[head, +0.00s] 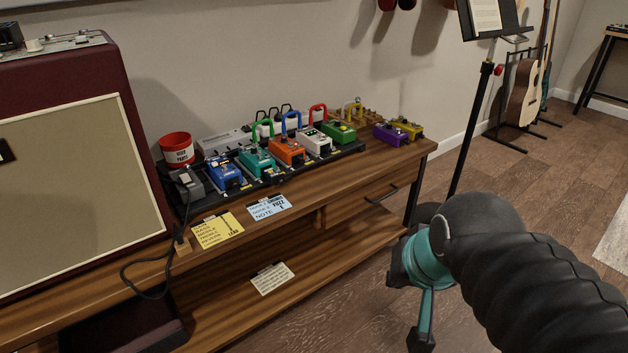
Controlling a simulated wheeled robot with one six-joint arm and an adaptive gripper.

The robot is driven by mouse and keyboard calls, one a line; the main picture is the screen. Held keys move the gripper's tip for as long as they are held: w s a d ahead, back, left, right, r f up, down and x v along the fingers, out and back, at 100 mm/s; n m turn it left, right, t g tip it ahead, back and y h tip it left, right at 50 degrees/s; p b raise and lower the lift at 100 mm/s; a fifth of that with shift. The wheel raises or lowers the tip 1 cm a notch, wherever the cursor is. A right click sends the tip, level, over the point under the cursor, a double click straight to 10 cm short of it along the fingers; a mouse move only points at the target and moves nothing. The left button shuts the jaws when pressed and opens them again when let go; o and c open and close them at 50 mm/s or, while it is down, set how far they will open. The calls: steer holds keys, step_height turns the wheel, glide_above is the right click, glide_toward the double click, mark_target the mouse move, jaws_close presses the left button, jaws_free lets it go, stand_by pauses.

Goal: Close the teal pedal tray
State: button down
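A teal pedal (257,161) sits on the black pedalboard (344,149) on the wooden bench, between a blue pedal (225,173) and an orange pedal (287,151). I cannot make out a separate tray at the teal pedal, nor whether one is open. My gripper (408,306), black and teal, hangs at the lower right, in front of the bench and clear of the pedals. Its fingers are partly hidden, so I cannot tell how far apart they are. No object shows in it.
A drawer with a dark handle (382,194) is under the bench top's right end. A large amplifier (75,170) stands left and a red cup (177,149) behind the board. A music stand (470,120) rises right.

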steer(key=w+a+m+t+y+b, duration=0.1)
steer(key=w+a+m+y+b, duration=0.3)
steer(key=w+m, duration=0.95)
steer(key=w+a+m+y+b, duration=0.1)
steer(key=w+a+m, duration=0.6)
steer(key=w+m, duration=0.6)
steer(key=shift+n, duration=0.35)
steer(key=x, duration=0.4)
steer(key=w+r+b+x, duration=0.1)
steer(key=x, duration=0.2)
steer(key=b+x, duration=0.1)
steer(key=x, duration=0.3)
steer(key=shift+w+a, duration=0.4)
steer(key=shift+w, duration=0.05)
steer(key=shift+w+a, duration=0.55)
steer(key=shift+w, duration=0.1)
